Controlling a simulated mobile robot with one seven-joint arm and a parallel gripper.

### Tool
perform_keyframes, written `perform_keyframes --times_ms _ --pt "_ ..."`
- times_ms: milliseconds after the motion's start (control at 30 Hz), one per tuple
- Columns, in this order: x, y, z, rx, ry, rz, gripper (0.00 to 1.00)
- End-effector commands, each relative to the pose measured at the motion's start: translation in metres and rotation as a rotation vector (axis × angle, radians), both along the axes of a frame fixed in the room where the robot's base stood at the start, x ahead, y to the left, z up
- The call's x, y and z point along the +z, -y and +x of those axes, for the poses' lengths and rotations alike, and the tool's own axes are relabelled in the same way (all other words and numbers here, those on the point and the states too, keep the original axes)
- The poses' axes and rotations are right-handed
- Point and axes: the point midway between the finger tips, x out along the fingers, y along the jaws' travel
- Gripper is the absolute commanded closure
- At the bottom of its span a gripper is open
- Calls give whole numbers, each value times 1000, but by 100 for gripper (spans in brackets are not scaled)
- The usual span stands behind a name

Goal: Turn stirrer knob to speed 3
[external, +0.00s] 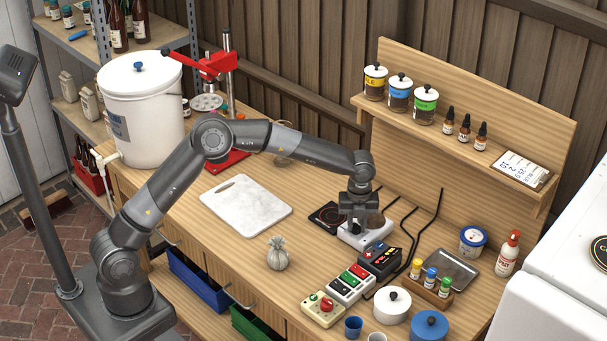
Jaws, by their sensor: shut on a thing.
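A small white device (377,240), which looks like the stirrer, stands on the wooden bench right of centre. It has a dark round top (375,220). My gripper (355,227) reaches down from above onto the left part of this device. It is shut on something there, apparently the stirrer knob. The fingers hide the knob, so I cannot read its pointer or speed setting.
A black hot plate (326,216) sits just left of the device. A dark control box (380,262) and a switch strip (350,285) are close in front. Black cables (408,250) run behind. A white cutting board (245,205) and cloth bag (278,255) lie left.

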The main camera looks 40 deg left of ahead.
Motion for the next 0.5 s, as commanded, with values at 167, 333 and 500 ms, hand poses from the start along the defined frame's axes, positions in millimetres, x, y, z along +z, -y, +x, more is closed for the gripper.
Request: perform_keyframes --times_ms 167,333,500 --pt "0 0 1 -1 2 -1 100" --pt "0 0 1 -1 2 -1 72" --pt "0 0 0 0 1 0 58"
